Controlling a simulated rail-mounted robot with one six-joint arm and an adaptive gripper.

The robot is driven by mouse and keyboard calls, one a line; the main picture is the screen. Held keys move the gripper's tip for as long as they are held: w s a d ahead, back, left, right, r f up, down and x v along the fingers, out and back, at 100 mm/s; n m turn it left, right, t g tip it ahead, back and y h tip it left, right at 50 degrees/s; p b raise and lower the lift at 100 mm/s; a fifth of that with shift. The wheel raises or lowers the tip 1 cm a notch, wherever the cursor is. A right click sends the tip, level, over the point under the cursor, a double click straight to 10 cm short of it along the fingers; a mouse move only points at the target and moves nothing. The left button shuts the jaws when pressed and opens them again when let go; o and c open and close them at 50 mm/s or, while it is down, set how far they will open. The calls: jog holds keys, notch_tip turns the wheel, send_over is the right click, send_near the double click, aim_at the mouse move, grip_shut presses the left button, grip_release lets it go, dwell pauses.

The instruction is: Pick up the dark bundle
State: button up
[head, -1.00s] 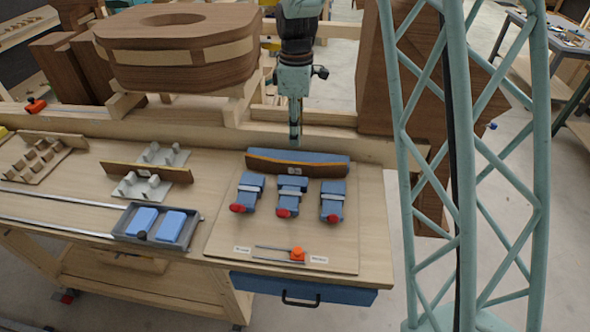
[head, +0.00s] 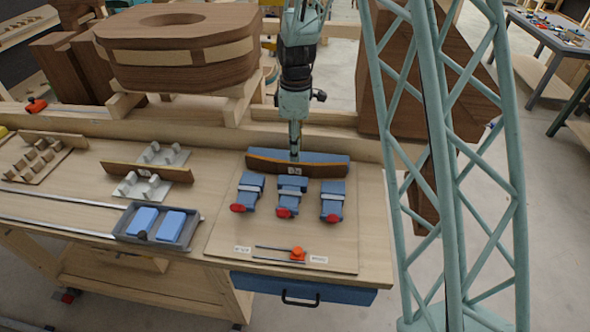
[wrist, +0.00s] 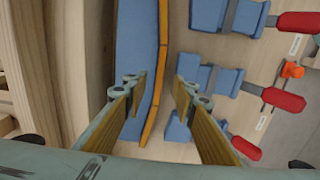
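The dark bundle (head: 325,170) is a thin, curved brown strip with a pale label, lying along the front of a long blue block (head: 330,157) at the back of the right-hand board. In the wrist view the bundle (wrist: 162,45) shows its orange-brown edge beside the blue block (wrist: 136,45). My gripper (head: 295,155) points down over the middle of the bundle. In the wrist view my gripper (wrist: 158,90) is open, one finger on each side of the bundle's edge, with nothing held. Whether the fingertips touch anything cannot be told.
Several blue clamps with red ends (head: 291,195) stand in front of the bundle. A grey tray (head: 190,240) holds blue blocks. A wooden beam (head: 340,145) runs close behind.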

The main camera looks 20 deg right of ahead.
aim_at(295, 169)
jog(key=shift+f, duration=0.1)
jog(key=shift+a+f+p, duration=0.1)
jog(key=shift+f+p, duration=0.25)
jog(key=shift+f, duration=2.15)
jog(key=shift+c, duration=0.2)
grip_shut()
